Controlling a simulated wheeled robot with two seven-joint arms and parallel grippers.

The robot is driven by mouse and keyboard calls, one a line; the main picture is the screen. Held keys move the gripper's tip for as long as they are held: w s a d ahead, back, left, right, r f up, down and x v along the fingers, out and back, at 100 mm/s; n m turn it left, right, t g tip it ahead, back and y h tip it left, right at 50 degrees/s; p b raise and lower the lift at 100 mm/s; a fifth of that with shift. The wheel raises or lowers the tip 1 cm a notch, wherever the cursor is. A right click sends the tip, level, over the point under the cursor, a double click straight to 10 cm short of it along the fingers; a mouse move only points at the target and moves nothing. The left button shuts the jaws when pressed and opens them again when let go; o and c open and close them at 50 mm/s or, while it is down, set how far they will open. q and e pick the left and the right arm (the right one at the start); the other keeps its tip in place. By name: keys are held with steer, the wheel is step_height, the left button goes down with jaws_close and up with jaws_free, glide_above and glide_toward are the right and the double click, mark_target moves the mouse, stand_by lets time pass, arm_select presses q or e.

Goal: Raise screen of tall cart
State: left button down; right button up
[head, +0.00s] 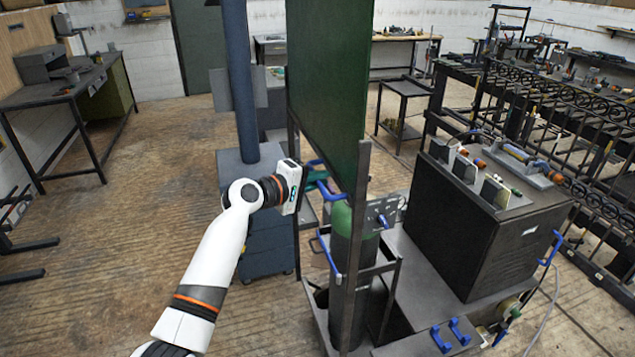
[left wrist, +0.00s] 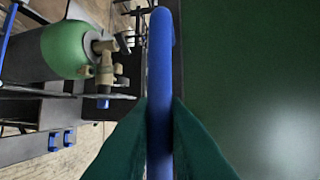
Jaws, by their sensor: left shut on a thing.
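The tall cart (head: 355,285) stands right of centre in the head view, with a tall dark green screen (head: 328,85) upright between its posts. My left gripper (head: 318,182) is at the screen's lower edge, shut on a blue handle (head: 332,193). In the left wrist view the blue handle (left wrist: 160,70) runs upright between the two dark green fingers (left wrist: 160,130), with the green screen (left wrist: 250,80) filling the right side. The gripper hides part of the handle in the head view. My right gripper is not in view.
A green-topped gas cylinder (head: 345,215) stands in the cart just below the screen. A large black machine (head: 480,215) is on the cart's right side. A blue-grey column (head: 240,90) stands behind my arm. The wooden floor at left (head: 120,230) is largely clear.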

arm_select(q)
steer(key=shift+r, duration=0.45)
steer(key=c, duration=1.7)
jaws_free()
steer(key=shift+o, duration=1.2)
steer(key=shift+f, duration=0.15)
steer(key=shift+s+a+f, duration=0.1)
steer(key=shift+s+a, duration=0.15)
steer(key=shift+a, duration=0.1)
steer(key=b+v, duration=0.4)
steer(key=v, duration=0.7)
